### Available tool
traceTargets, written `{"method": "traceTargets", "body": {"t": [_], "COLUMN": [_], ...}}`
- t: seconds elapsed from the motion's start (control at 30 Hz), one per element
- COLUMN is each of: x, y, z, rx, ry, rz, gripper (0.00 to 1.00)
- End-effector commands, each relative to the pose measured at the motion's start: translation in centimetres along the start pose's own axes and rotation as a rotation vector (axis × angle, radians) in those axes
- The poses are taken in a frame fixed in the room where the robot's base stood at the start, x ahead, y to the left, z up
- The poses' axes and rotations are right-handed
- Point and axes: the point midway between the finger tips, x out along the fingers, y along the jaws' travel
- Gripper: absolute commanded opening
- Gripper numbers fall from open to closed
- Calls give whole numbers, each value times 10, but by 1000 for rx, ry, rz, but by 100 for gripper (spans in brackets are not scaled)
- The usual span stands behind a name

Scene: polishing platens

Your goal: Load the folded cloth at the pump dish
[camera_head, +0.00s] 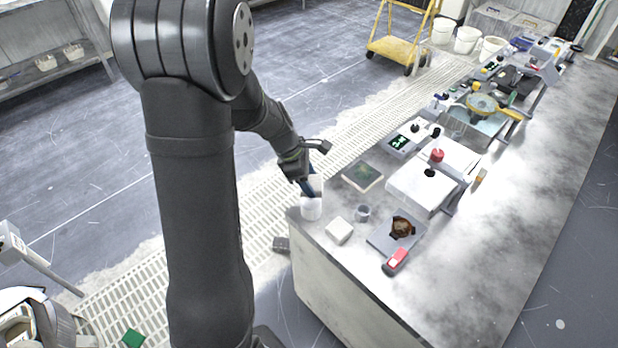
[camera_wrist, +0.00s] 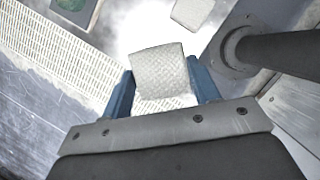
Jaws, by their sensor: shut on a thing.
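My gripper (camera_head: 315,188) is at the near left corner of the bench, with its blue fingers pointing down. In the wrist view, the fingers (camera_wrist: 163,95) are shut on a white, quilted folded cloth (camera_wrist: 160,70), which stands out beyond the tips. In the head view, a whitish cylindrical vessel (camera_head: 311,209), apparently the pump dish, stands at the bench corner right beneath the fingers. Whether the cloth touches it cannot be told. The cloth is hard to separate from the vessel in the head view.
A white block (camera_head: 339,231), a small grey cup (camera_head: 362,214) and a green-topped pad (camera_head: 362,176) are close to the gripper on the bench (camera_head: 480,268). A grey plate with a brown lump (camera_head: 402,228) and a red-and-white device (camera_head: 396,262) lie further right.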

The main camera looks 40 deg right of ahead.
Motion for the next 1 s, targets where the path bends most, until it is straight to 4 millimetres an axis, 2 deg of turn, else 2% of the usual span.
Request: {"method": "traceTargets", "body": {"t": [1.0], "x": [12], "y": [0], "z": [-5], "rx": [1], "ry": [0], "rz": [0], "gripper": [37]}}
